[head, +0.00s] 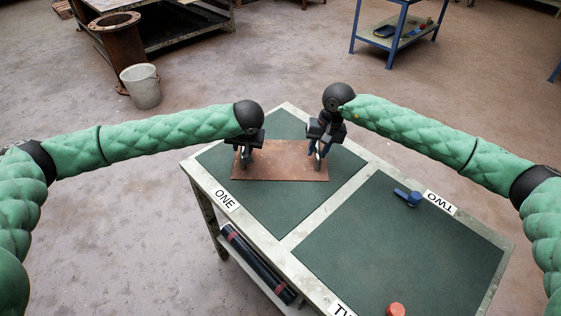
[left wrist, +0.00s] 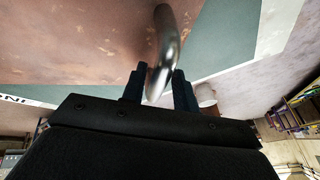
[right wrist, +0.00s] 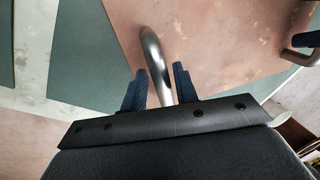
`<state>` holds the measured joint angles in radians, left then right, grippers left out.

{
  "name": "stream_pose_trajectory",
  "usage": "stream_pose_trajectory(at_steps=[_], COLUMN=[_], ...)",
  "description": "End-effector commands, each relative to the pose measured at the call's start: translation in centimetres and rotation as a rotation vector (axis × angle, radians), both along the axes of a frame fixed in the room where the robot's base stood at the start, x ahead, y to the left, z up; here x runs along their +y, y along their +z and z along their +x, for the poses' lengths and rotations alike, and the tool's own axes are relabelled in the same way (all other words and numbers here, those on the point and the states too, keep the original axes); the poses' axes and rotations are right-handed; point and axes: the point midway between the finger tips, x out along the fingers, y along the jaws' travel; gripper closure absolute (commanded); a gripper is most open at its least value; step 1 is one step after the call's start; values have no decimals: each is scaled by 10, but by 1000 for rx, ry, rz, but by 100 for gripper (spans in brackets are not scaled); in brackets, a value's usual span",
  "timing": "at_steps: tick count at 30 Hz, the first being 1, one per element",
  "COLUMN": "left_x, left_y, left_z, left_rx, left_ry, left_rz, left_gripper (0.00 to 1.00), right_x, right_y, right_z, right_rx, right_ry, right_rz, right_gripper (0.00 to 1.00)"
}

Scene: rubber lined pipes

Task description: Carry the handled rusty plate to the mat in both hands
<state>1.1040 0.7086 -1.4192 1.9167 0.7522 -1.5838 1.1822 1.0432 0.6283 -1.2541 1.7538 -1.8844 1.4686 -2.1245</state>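The rusty brown plate (head: 280,167) lies flat on the green mat marked ONE (head: 290,212). It has a bent metal handle near each end. My left gripper (head: 243,160) is at the plate's left handle (left wrist: 165,45); its fingers stand apart on either side of the bar. My right gripper (head: 318,155) is at the right handle (right wrist: 155,58); its fingers are also apart around the bar, with gaps showing.
A blue tool (head: 407,197) lies at the far edge of the second mat, and a red object (head: 396,309) at its near edge. Dark rolls (head: 258,264) lie on the shelf below. The second mat's middle is clear. A bucket (head: 141,87) stands on the floor behind.

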Motion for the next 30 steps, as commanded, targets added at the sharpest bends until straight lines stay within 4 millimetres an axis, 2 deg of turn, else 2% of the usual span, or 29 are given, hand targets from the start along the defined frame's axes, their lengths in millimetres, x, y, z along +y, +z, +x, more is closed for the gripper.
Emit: stream_pose_trajectory(at_steps=[10,14,30], left_x=[-2,-4,-21], left_y=[2,10,94], left_z=[-1,-4,-38], left_rx=[-1,0,-1], left_ry=[-2,-4,-3], left_rz=[-2,-3,-3], left_gripper=[62,62,62], right_x=[2,2,2], right_y=[1,2,1], right_z=[0,-1,-1], right_rx=[0,-1,-1], right_ry=[2,3,3], right_rz=[2,3,3], right_gripper=[62,62,62])
